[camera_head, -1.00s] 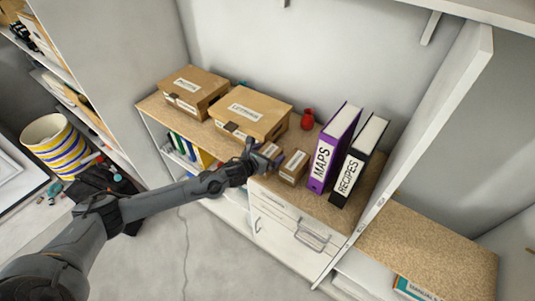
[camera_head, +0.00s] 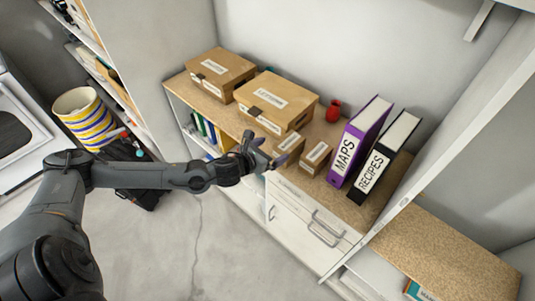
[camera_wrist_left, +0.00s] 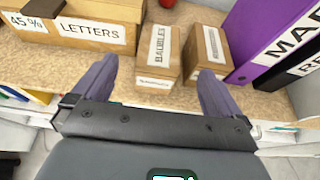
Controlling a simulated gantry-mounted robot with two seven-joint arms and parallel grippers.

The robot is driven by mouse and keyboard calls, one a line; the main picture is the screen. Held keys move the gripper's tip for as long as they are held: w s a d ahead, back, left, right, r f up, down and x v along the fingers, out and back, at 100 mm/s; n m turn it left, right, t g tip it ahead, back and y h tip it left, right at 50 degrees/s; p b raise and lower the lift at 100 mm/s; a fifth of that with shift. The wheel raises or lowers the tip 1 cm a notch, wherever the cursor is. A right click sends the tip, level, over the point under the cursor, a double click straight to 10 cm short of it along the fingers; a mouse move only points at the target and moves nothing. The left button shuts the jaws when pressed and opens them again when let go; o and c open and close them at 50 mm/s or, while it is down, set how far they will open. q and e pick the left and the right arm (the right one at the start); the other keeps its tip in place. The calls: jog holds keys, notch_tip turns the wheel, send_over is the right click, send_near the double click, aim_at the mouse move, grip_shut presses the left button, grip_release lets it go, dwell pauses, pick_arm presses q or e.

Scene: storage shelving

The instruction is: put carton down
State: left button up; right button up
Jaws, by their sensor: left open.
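Two small brown cartons stand side by side on the cork-coloured shelf top. The one labelled BAUBLES (camera_wrist_left: 157,58) is also in the head view (camera_head: 290,143), on the left of the pair. The other small carton (camera_head: 315,156) stands just right of it and also shows in the left wrist view (camera_wrist_left: 207,54). My left gripper (camera_head: 265,148) is open and empty at the front edge of the shelf. In the left wrist view its fingers (camera_wrist_left: 157,68) are spread wide, with the BAUBLES carton beyond and between them, apart from both. My right gripper is not in view.
A large LETTERS box (camera_head: 275,101) and another box (camera_head: 221,73) stand to the left. A red vase (camera_head: 333,111) is behind. A purple MAPS binder (camera_head: 359,141) and black RECIPES binder (camera_head: 384,157) stand close on the right. Drawers (camera_head: 308,216) are below.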

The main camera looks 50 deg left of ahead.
pick_arm(q)
jog(key=s+d+f+n+g, duration=0.2)
jog(key=s+d+f+n, duration=0.1)
jog(key=s+d+n, duration=0.3)
jog(key=s+d+f+n+g, duration=0.2)
jog(key=s+d+f+n, duration=0.2)
jog(key=d+n, duration=0.35)
jog(key=s+d+n+g, duration=0.2)
jog(key=s+n+g, duration=0.1)
jog(key=s+n, duration=0.5)
jog(key=s+d+f+n+g+h, duration=0.1)
jog(key=s+d+n+g, duration=0.1)
jog(key=s+n, duration=0.6)
jog(key=n, duration=0.3)
jog(key=shift+s+n+g, duration=0.15)
jog(key=shift+n+g, duration=0.2)
jog(key=shift+g, duration=0.05)
